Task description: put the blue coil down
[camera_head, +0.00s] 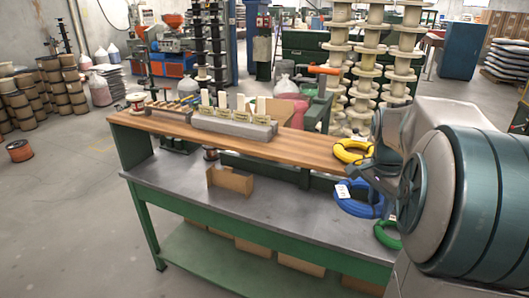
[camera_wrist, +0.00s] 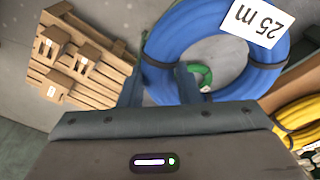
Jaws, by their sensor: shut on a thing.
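The blue coil (camera_head: 355,208) with a white tag appears at the right of the head view, over the right part of the grey bench top (camera_head: 255,205). In the wrist view the blue coil (camera_wrist: 172,35) is large, with a "25 m" tag. My gripper (camera_wrist: 160,82) is shut on its near rim. A green coil (camera_wrist: 203,75) shows through the ring, farther off; in the head view the green coil (camera_head: 387,235) is at the bench's right end. Whether the blue coil touches the bench is unclear. My arm hides part of that area.
A yellow coil (camera_head: 353,151) lies on the raised wooden shelf (camera_head: 300,150) behind. A cardboard holder (camera_head: 230,181) stands on the bench's left part, with bare metal to its right. A grey block with pale pieces (camera_head: 235,125) stands on the shelf. The wrist view shows a wooden pallet with boxes (camera_wrist: 82,62).

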